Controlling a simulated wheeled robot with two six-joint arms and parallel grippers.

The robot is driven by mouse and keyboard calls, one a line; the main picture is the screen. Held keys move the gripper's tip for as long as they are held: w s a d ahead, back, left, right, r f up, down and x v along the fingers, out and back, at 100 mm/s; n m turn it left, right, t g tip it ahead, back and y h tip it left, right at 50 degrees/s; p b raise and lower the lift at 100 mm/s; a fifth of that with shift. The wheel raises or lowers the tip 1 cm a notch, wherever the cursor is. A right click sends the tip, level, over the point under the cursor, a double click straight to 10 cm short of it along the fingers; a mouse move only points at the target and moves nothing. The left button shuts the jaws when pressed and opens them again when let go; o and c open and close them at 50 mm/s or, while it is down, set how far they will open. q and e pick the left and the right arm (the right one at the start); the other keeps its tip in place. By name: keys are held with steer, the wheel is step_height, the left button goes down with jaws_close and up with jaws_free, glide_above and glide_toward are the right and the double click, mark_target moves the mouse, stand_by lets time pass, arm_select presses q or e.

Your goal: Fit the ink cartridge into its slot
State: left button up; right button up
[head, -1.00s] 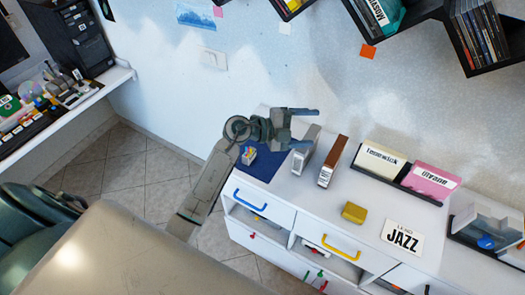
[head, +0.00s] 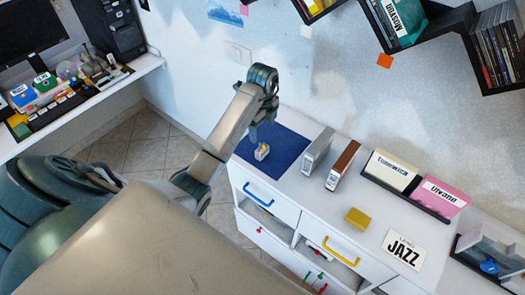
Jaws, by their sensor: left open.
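A small grey block with a colourful label, likely the ink cartridge (head: 262,153), stands on the dark blue mat (head: 285,142) at the left end of the white cabinet top. My left gripper (head: 255,132) points down just above and behind it, open and apparently empty. Its fingers are partly hidden by my own wrist, and I cannot tell whether they touch the block. On the desk at far left is a dark device (head: 50,105) with coloured blocks in a row. No slot can be made out clearly. My right gripper is out of view.
On the white cabinet (head: 310,196) stand a grey case (head: 317,151), a brown-and-white case (head: 342,166), a yellow block (head: 357,218), a JAZZ card (head: 404,251) and a black rack with cream (head: 391,169) and pink (head: 441,196) sleeves. Black wall shelves hang above.

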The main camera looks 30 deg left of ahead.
mark_target(262, 145)
arm_select(q)
steer(key=shift+a+f+b, duration=0.1)
steer(key=shift+f+b, duration=2.2)
steer(key=shift+f, duration=0.45)
step_height(262, 145, down, 4)
steer(key=b, duration=0.2)
steer(key=shift+w+a+f+b, duration=0.1)
steer(key=shift+b, duration=0.2)
steer(key=c, duration=1.1)
steer(key=shift+c, duration=0.2)
steer(key=shift+r, duration=0.2)
